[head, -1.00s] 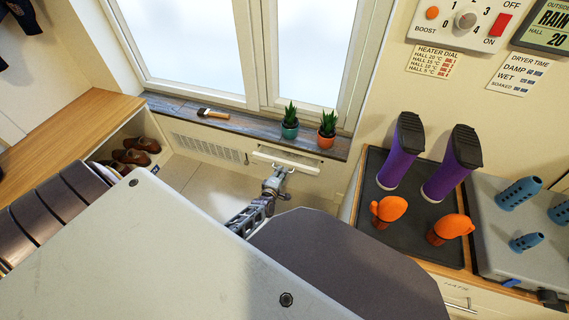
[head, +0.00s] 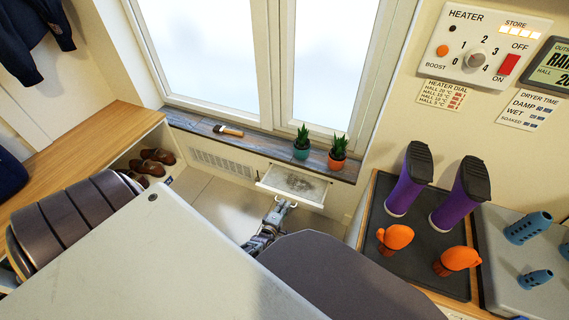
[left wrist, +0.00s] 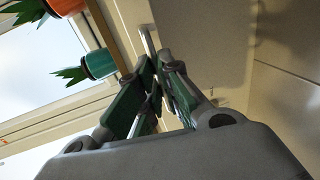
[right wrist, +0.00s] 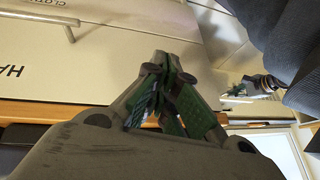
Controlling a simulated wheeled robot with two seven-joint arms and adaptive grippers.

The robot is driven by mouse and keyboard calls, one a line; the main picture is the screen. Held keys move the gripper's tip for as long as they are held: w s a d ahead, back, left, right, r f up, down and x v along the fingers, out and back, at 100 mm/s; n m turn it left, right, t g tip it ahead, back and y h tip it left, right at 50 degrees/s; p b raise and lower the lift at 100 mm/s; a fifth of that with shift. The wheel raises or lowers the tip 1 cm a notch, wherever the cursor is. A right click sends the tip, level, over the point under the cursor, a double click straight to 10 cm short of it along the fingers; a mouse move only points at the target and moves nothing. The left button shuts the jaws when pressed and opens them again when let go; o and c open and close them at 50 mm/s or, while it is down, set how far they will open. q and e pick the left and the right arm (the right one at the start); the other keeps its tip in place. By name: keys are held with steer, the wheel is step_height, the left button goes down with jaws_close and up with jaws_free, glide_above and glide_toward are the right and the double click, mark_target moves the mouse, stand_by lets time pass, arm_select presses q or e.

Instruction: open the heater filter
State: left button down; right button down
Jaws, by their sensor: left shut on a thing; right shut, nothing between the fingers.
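The heater filter (head: 293,183) is a shallow white tray with a grey, dusty mesh, low on the wall under the window sill. It sticks out of its slot, its mesh showing from above. My left gripper (head: 283,204) is at its front edge, shut on the filter's handle. In the left wrist view, the fingers of my left gripper (left wrist: 157,82) close around the pale bar handle (left wrist: 149,42). My right gripper (right wrist: 162,72) shows only in the right wrist view, shut and empty, near a cabinet front.
A vent grille (head: 222,163) is left of the filter. A brush (head: 228,131) and two potted plants (head: 301,145) stand on the sill (head: 260,145) above. On the right, a dark tray (head: 405,258) holds purple boots and orange mittens. Floor (head: 215,205) is clear beside my left gripper.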

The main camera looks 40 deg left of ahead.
arm_select(q)
steer(key=c, duration=1.6)
jaws_free()
steer(key=shift+v, duration=6)
steer(key=shift+f, duration=0.1)
